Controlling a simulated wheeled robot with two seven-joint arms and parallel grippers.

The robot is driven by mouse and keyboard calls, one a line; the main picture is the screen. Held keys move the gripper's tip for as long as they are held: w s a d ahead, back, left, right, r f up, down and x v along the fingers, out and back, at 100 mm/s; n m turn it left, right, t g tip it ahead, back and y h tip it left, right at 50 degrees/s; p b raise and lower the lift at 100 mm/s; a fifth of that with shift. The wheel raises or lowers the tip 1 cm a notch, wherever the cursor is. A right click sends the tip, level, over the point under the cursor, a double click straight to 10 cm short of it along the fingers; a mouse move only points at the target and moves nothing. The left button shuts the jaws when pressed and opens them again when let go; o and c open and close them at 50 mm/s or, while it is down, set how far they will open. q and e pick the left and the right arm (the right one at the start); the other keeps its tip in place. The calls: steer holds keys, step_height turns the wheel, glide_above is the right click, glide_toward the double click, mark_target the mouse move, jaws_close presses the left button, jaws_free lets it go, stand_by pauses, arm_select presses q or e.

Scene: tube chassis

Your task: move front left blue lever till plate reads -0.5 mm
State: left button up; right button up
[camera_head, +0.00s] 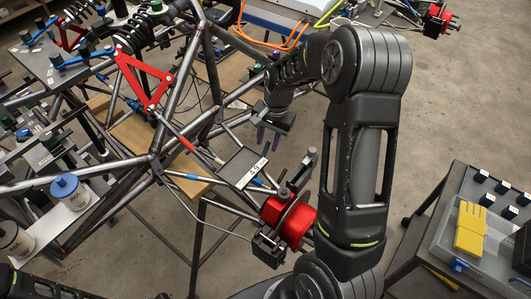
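I cannot tell which blue part is the front left lever. My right gripper (269,138) points down above the plate, its two fingers apart with nothing visible between them. My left gripper is not in view.
The red hub (287,222) with a disc stands close below the plate. Chassis tubes (157,160) and red wishbones (140,82) crowd the left. A cart (490,242) with a yellow object (470,229) stands at right. Open floor (450,110) lies between.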

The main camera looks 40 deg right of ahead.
mark_target(266, 150)
steer(key=f, duration=0.7)
steer(key=shift+w+a+p, duration=0.25)
steer(key=shift+w+p, duration=0.15)
jaws_close()
stand_by(1.0)
